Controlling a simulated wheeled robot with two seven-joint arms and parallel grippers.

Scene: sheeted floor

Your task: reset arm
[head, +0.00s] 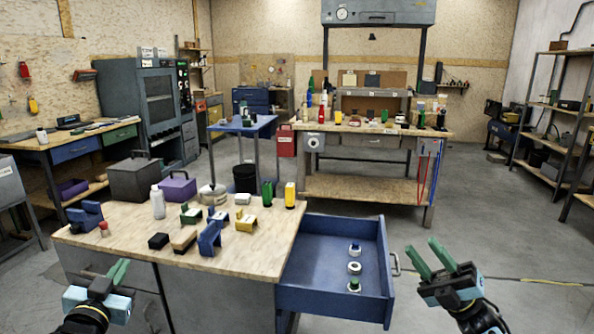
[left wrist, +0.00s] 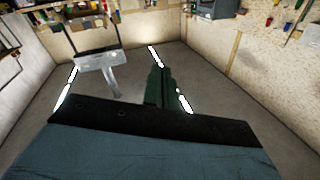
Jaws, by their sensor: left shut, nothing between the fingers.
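My left gripper (head: 120,268) is at the lower left of the head view, in front of the workbench's near edge. Its green fingers are together with nothing between them. They also show dark green in the left wrist view (left wrist: 157,85), pointing out over bare floor. My right gripper (head: 423,247) is at the lower right, beyond the open drawer's right side. Its two green fingers stand apart and hold nothing.
The wooden workbench (head: 255,262) carries a white bottle (head: 157,202), a grey toolbox (head: 133,180) and several small parts. Its blue drawer (head: 385,272) is pulled out with three small round parts inside. Shelves (head: 560,105) stand at right. Floor right of the drawer is clear.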

